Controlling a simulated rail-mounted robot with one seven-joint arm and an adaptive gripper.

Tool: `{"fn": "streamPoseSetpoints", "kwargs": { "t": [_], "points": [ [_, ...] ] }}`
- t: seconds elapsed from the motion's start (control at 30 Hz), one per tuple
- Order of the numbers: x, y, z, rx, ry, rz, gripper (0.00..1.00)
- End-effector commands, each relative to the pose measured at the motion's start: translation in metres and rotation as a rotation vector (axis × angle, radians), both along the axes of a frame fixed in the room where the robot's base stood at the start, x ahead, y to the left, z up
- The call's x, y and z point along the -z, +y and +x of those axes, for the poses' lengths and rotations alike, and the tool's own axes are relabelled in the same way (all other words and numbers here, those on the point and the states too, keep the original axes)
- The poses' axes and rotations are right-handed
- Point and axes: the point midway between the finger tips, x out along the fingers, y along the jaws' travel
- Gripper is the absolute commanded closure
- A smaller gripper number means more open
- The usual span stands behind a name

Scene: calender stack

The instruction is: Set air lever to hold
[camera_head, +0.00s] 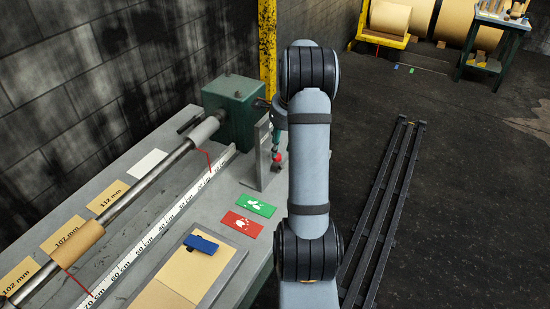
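A small upright fitting with a teal part and a red end (277,158) stands beside a grey upright plate (262,155) near the bench's right edge. It may be the air lever, but it is small and partly covered by my arm, so I cannot tell its setting. A green card (255,205) and a red card (241,224), both with white marks, lie on the bench in front of it. My arm rises through the middle of the view.
The grey bench (215,205) carries a long steel bar (130,195), a white cm scale (150,236), a green housing (236,110) and a board with a blue object (200,244). Dark rails (390,200) lie on the floor at right. Large rolls (390,18) stand behind.

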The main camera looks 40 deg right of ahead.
Motion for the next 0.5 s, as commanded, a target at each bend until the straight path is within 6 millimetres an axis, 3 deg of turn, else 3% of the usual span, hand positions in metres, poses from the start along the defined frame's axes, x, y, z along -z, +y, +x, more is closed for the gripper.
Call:
{"fn": "streamPoseSetpoints", "kwargs": {
  "t": [0.3, 0.5],
  "points": [
    [0.053, -0.002, 0.013, 0.002, 0.003, 0.004, 0.68],
    [0.069, -0.003, 0.018, 0.002, 0.002, 0.003, 0.68]
  ]
}}
